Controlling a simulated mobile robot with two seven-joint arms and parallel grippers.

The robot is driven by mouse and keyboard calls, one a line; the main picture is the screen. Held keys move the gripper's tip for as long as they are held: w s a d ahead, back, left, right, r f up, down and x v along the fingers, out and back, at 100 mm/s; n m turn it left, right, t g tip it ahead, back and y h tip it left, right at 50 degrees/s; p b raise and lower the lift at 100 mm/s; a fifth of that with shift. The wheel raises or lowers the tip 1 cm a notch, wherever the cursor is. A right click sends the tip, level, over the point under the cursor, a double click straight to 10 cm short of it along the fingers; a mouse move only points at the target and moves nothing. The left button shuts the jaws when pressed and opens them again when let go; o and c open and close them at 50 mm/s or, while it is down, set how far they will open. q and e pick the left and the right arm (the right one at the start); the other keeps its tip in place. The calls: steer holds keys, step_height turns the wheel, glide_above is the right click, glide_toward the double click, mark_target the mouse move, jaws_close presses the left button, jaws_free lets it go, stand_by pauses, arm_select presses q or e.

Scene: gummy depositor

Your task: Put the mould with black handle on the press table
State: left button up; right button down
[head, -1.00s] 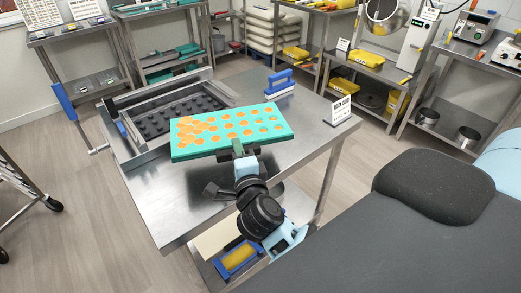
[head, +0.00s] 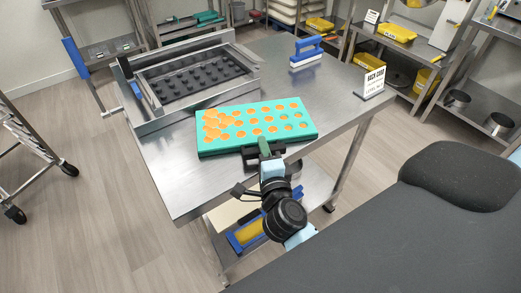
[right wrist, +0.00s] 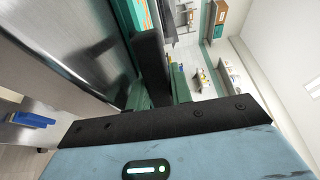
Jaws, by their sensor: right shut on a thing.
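The mould (head: 285,132) is a teal slab with rows of round cavities, several filled with orange; at its left end the orange runs together. My right gripper (head: 264,150) is shut on its near long edge, where a dark green piece shows between the black fingers. I cannot make out a black handle. The mould is level over the near part of the steel press table (head: 185,185); whether it touches the top I cannot tell. In the right wrist view a black finger (right wrist: 150,65) stands against the green mould edge (right wrist: 128,20). My left gripper is out of view.
A steel frame with a black studded plate (head: 195,82) stands on the table's left rear, close behind the mould. A blue-handled tool (head: 306,52) and a sign (head: 374,82) stand at the back right. Bare steel lies around the mould. Side shelves hold yellow trays (head: 397,31).

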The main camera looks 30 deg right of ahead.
steer(key=shift+w+r, duration=0.1)
steer(key=shift+r, duration=0.1)
steer(key=shift+f, duration=0.15)
steer(key=c, duration=1.5)
jaws_free()
steer(key=shift+f, duration=0.1)
steer(key=shift+b+v, duration=0.35)
steer(key=shift+v, duration=3.5)
